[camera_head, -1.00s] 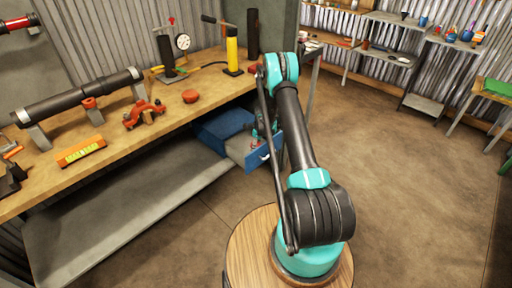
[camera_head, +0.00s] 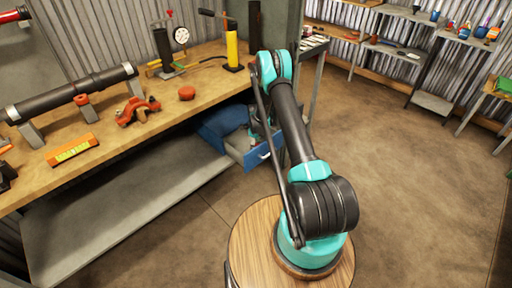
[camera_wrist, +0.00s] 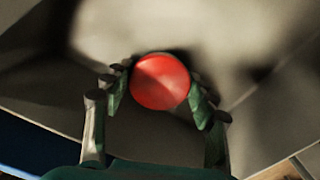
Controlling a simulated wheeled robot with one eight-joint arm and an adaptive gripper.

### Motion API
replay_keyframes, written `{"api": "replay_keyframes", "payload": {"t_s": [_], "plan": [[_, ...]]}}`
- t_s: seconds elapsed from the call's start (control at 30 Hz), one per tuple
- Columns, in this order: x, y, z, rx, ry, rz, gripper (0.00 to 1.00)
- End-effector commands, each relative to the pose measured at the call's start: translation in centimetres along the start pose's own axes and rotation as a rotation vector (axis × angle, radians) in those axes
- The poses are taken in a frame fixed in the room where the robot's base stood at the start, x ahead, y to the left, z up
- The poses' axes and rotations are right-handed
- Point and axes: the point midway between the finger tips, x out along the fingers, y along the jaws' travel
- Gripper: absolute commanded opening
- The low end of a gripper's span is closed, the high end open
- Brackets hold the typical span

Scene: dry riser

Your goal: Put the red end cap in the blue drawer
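A red round end cap (camera_wrist: 160,82) shows in the wrist view between the green finger pads of my gripper (camera_wrist: 160,100). The pads seem to touch it on both sides, so my gripper looks shut on it. The blue drawer (camera_head: 263,155) is pulled out under the bench. In the head view my gripper is low over this drawer, partly hidden behind my arm. The wrist view shows pale, blurred drawer surfaces around the cap. I cannot tell whether the cap touches the drawer floor.
The bench (camera_head: 120,128) holds another red round piece (camera_head: 187,93), a red clamp-like part (camera_head: 138,110), an orange level (camera_head: 73,150) and a dark pipe (camera_head: 75,92) on supports. A grey shelf (camera_head: 120,210) lies below. The floor on the right is clear.

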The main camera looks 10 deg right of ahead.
Motion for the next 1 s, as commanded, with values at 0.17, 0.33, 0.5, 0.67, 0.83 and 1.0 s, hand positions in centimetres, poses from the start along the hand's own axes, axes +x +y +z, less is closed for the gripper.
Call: {"api": "replay_keyframes", "payload": {"t_s": [0.17,0.33,0.5,0.67,0.83,1.0], "plan": [[0.0,0.0,0.0,0.0,0.0,0.0,0.77],[0.0,0.0,0.0,0.0,0.0,0.0,0.77],[-0.4,0.0,0.0,0.0,0.0,0.0,0.77],[-2.2,0.0,0.0,0.0,0.0,0.0,0.77],[-5.0,0.0,0.0,0.0,0.0,0.0,0.77],[-7.0,0.0,0.0,0.0,0.0,0.0,0.77]]}}
